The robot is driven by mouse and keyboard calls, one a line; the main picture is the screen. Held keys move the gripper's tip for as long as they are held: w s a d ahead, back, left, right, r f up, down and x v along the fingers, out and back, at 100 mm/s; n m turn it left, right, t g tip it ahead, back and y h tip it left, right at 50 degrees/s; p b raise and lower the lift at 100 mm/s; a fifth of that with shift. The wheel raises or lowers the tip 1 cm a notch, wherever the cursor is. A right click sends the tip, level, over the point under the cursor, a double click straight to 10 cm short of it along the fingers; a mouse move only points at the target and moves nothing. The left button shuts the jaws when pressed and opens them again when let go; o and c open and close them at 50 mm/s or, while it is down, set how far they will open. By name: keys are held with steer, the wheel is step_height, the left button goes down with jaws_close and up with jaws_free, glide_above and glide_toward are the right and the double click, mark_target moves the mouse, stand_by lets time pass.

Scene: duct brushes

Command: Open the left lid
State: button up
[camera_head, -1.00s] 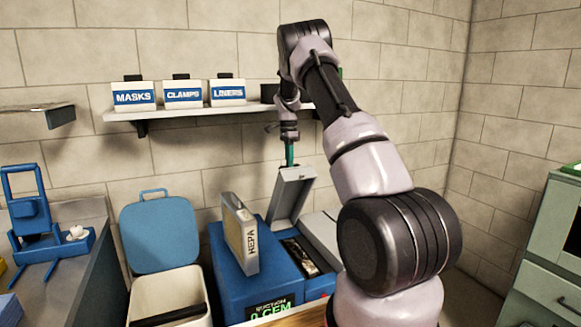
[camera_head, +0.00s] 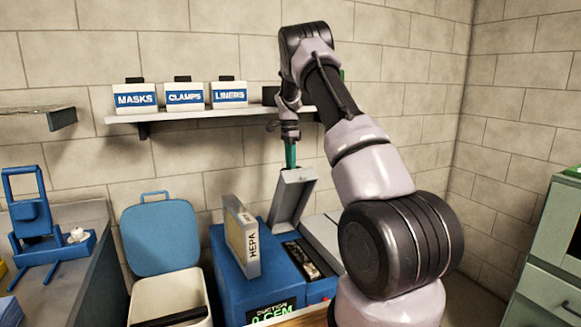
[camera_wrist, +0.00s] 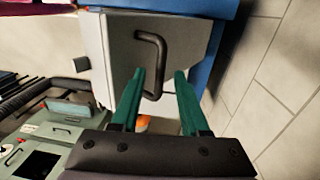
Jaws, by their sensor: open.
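The left lid (camera_head: 293,196) is a grey panel standing raised and tilted on the blue suction unit (camera_head: 232,272), with the dark compartment (camera_head: 304,258) below it uncovered. In the wrist view the lid (camera_wrist: 121,50) shows its face with a black bar handle (camera_wrist: 161,62). My gripper (camera_head: 291,154) is at the lid's upper edge. In the wrist view its green fingers (camera_wrist: 160,76) are apart, with the lower part of the handle between them. Whether they touch the handle I cannot tell. The right lid (camera_head: 323,239) lies flat beside the opening, partly hidden by my arm.
A HEPA filter (camera_head: 241,236) stands on the blue unit left of the lid. A white bin (camera_head: 165,290) with a raised blue lid (camera_head: 161,238) is further left. The wall shelf (camera_head: 200,113) with labelled boxes is behind. A green cabinet (camera_head: 548,255) stands right.

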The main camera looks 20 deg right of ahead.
step_height(320, 180, up, 9)
steer(key=shift+w+r, duration=0.2)
steer(key=shift+w, duration=0.2)
